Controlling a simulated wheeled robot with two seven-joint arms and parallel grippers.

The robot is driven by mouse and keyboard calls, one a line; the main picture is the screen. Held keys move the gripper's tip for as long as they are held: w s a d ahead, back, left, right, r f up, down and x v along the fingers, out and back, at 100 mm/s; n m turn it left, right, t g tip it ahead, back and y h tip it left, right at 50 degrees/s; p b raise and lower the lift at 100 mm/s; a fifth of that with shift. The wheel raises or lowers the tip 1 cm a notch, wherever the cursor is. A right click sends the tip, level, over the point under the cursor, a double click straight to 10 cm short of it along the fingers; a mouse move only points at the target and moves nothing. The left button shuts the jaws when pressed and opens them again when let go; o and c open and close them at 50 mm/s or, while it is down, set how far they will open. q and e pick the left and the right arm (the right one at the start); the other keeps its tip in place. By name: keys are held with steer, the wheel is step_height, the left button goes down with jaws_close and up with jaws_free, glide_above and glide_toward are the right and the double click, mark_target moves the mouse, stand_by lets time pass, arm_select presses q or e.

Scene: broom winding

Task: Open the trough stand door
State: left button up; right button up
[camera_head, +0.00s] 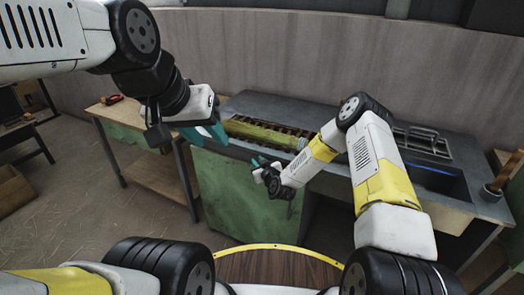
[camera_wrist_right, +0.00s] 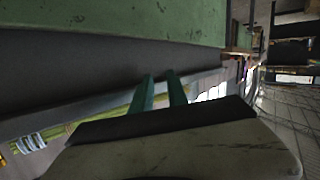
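The trough stand (camera_head: 262,105) is a grey-topped bench with a slatted trough holding a yellow-green straw bundle (camera_head: 265,133). A green, worn door panel (camera_head: 235,195) covers its front below the top; I see no clear gap at its edges. Its handle cannot be made out. My right gripper (camera_head: 262,168) is in front of the panel's upper right part; contact cannot be told. In the right wrist view its teal fingers (camera_wrist_right: 162,90) are apart and empty, with a green surface (camera_wrist_right: 110,20) beyond. My left gripper (camera_head: 208,133) hangs over the stand's left front edge, its teal fingers apart and empty.
A wooden table with a shelf (camera_head: 150,170) stands left of the stand. A dark basin (camera_head: 440,180) and a metal rack (camera_head: 422,142) sit at the bench's right. A round wooden top with a yellow rim (camera_head: 275,262) is close in front.

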steer(key=shift+w+r, duration=0.1)
steer(key=shift+r, duration=0.25)
